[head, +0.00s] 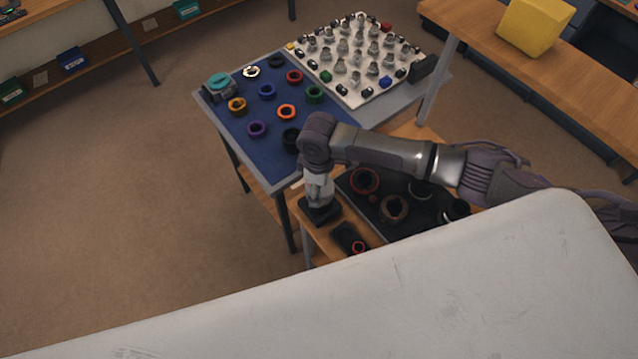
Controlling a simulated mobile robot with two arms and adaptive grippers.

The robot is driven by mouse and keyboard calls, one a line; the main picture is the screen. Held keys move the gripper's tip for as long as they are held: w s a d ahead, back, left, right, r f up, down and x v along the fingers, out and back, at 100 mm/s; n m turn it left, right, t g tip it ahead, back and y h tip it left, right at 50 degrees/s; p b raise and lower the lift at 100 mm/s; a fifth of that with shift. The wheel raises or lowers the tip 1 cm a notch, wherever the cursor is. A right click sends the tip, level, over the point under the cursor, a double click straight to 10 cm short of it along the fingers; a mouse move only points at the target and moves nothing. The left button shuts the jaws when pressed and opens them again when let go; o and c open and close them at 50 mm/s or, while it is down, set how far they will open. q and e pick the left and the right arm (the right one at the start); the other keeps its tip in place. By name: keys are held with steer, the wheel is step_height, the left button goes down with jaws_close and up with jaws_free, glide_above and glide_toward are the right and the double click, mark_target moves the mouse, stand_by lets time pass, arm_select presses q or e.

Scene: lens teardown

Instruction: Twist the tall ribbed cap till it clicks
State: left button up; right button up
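My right arm comes in from the right. Its gripper (319,190) points down over a dark square block (324,215) near the left edge of a wooden bench. The gripper and wrist cover whatever stands on the block, so I cannot make out the tall ribbed cap. The fingers are too small and hidden to show whether they are open or shut on something. My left gripper is not in view.
A black tray (345,186) beside the block holds several rings. A small dark tray (343,238) with a red ring lies in front. Behind are a blue mat (225,116) with coloured rings and a white board (345,100) with metal parts. A yellow cube (535,25) sits far right.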

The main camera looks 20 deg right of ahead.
steer(key=shift+r+m+p, duration=0.15)
steer(key=shift+m+p, duration=0.75)
steer(key=shift+p, duration=0.05)
steer(key=shift+m, duration=0.4)
steer(key=shift+m+p, duration=0.55)
steer(key=shift+m, duration=0.05)
steer(key=o, duration=0.9)
steer(key=shift+o, duration=0.2)
step_height(320, 180, up, 12)
steer(key=shift+f, duration=0.2)
